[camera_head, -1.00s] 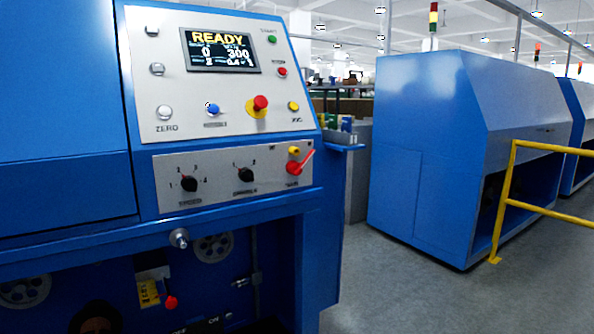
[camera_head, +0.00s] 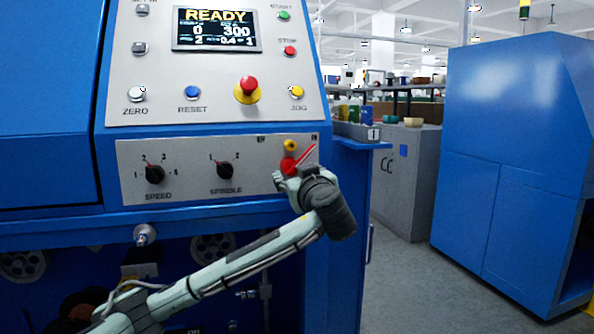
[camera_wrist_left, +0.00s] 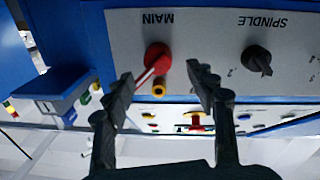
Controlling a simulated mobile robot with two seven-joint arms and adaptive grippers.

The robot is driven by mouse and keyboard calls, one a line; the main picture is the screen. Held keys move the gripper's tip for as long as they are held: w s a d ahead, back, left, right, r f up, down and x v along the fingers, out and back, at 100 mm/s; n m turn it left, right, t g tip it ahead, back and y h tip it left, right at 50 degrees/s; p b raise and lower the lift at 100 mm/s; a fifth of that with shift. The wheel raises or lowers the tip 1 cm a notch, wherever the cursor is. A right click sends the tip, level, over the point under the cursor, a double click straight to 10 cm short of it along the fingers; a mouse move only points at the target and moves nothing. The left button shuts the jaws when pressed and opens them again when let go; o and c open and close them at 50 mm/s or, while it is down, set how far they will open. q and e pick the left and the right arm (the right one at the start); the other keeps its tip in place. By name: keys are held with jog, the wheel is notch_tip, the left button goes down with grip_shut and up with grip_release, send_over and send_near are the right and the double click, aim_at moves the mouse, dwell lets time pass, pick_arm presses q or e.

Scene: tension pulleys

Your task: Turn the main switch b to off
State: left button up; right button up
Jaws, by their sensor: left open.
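The main switch (camera_head: 289,166) is a red rotary knob with a thin red lever pointing up and to the right, at the right end of the lower grey panel. A small yellow part (camera_head: 290,145) sits just above it. My left gripper (camera_head: 283,183) is at the switch's lower edge, partly hidden by my wrist. In the left wrist view, which is upside down, the red main switch (camera_wrist_left: 157,57) lies between and just beyond the fingertips of my open left gripper (camera_wrist_left: 160,74). Contact cannot be told. My right gripper is not in view.
The spindle knob (camera_head: 224,170) and speed knob (camera_head: 155,174) are left on the same panel. Above are the red emergency button (camera_head: 247,90) and the display (camera_head: 217,29). A blue ledge (camera_head: 360,144) juts out on the right. Open floor (camera_head: 410,275) lies right of the machine.

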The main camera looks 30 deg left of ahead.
aim_at(293, 169)
pick_arm(q)
jog(key=x, duration=0.4)
jog(key=shift+r, duration=0.1)
jog(key=shift+w+a, duration=0.25)
jog(key=shift+w, duration=0.15)
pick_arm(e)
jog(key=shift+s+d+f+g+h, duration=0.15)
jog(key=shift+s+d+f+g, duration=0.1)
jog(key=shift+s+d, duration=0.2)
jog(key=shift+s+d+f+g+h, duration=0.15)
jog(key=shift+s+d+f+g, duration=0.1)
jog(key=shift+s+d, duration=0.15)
pick_arm(q)
grip_shut()
